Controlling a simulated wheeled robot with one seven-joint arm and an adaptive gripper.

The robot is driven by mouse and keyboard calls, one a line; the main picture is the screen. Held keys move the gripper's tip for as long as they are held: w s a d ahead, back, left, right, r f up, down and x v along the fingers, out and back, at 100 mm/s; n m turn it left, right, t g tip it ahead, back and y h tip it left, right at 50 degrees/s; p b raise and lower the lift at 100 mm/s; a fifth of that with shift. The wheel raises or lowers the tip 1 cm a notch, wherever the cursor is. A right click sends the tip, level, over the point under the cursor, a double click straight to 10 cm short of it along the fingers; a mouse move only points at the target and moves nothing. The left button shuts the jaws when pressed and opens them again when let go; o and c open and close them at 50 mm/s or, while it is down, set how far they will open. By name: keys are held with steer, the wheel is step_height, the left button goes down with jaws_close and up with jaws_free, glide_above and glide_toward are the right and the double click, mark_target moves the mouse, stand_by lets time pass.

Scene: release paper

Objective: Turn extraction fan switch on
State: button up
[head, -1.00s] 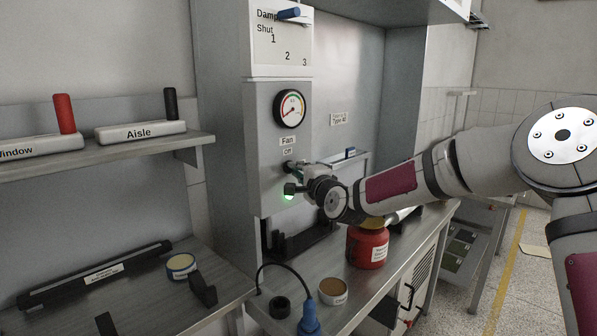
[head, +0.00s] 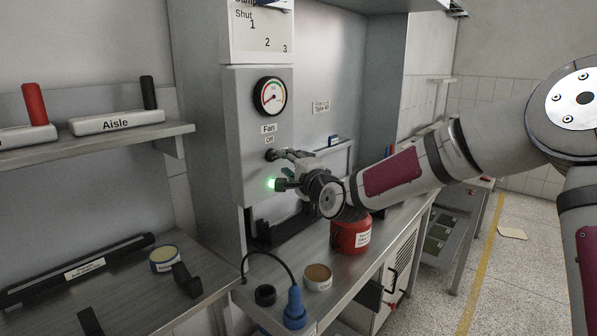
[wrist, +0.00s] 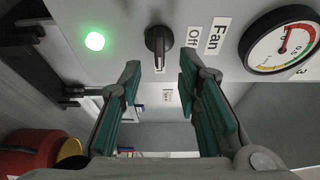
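The fan switch (head: 271,155) is a black rotary knob on the grey panel, below the "Fan" and "Off" labels. In the wrist view the knob (wrist: 158,40) stands just beyond the fingertips, roughly centred across the gap between them. My gripper (wrist: 160,70) is open, with green finger pads to either side and nothing between them. In the head view my gripper (head: 287,169) is in front of the panel, close to the knob. I cannot tell whether a fingertip touches it. The "Off" label (wrist: 194,37) is beside the knob.
A green lamp (head: 271,184) glows below the knob. A pressure gauge (head: 269,96) is above it. Below on the bench stand a red container (head: 350,234), a tan-topped jar (head: 318,278) and a blue plug (head: 294,307) with its cable. A shelf (head: 95,143) is at left.

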steer(key=v, duration=0.7)
steer(key=s+d+f+n+g+h, duration=0.45)
steer(key=s+d+n+h, duration=0.3)
steer(key=s+d, duration=0.35)
steer(key=s+d+n+g, duration=0.2)
steer(key=s+d, duration=0.3)
steer(key=s, duration=0.9)
steer(key=s+d+r+n+g+h, duration=0.1)
steer(key=s+d+g, duration=0.3)
steer(key=s, duration=1.1)
steer(key=shift+d+n, duration=0.85)
steer(key=shift+d, duration=0.1)
